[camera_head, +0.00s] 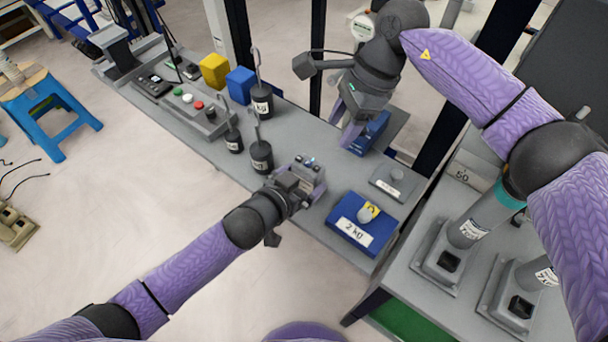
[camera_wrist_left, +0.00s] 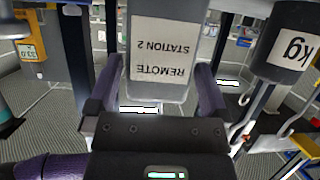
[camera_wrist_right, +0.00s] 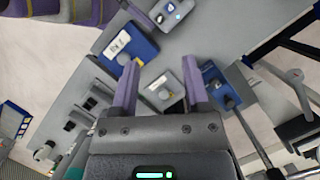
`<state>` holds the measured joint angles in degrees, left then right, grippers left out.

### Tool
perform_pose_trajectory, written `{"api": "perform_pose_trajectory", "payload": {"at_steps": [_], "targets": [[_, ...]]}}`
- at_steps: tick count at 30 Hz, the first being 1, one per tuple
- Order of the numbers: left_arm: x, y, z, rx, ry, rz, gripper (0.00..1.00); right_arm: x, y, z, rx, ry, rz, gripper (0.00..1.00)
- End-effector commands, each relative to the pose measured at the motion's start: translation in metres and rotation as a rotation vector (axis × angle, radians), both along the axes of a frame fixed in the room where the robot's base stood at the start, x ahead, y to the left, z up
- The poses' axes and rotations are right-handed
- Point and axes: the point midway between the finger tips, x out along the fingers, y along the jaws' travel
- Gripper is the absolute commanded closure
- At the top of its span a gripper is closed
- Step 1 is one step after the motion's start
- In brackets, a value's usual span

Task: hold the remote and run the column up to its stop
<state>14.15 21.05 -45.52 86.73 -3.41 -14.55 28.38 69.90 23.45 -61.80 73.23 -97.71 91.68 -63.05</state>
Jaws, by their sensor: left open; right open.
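The remote (camera_head: 310,167) is a small grey unit with lit buttons, near the middle of the bench's front edge. In the left wrist view the remote (camera_wrist_left: 160,55) shows an upside-down white label, REMOTE STATION 2. My left gripper (camera_head: 305,183) is open, its fingers on either side of the remote, with no clear grip. The remote (camera_wrist_right: 170,13) also shows at the top of the right wrist view. My right gripper (camera_head: 347,122) is open and empty over the bench, beyond the remote. I cannot tell which upright is the column.
A blue 2 kg block (camera_head: 362,225) and a grey knobbed plate (camera_head: 394,182) lie right of the remote. Dark hooked weights (camera_head: 261,157) stand to its left, near a grey button box (camera_head: 192,105). Yellow (camera_head: 214,71) and blue (camera_head: 241,84) cubes sit farther back.

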Motion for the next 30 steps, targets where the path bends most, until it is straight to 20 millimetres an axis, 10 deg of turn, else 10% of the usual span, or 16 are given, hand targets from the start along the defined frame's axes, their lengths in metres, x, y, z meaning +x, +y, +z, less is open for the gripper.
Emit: {"api": "perform_pose_trajectory", "payload": {"at_steps": [14, 25, 30], "targets": [[0.020, -0.014, -0.011, 0.000, 0.001, 0.000, 0.00, 0.000, 0.000, 0.000, 0.000, 0.000, 0.000, 0.41], [0.020, -0.013, -0.010, 0.000, 0.001, 0.000, 0.78, 0.000, 0.000, 0.000, 0.000, 0.000, 0.000, 0.41], [0.020, -0.013, -0.010, 0.000, 0.001, 0.000, 0.80, 0.000, 0.000, 0.000, 0.000, 0.000, 0.000, 0.75]]}}
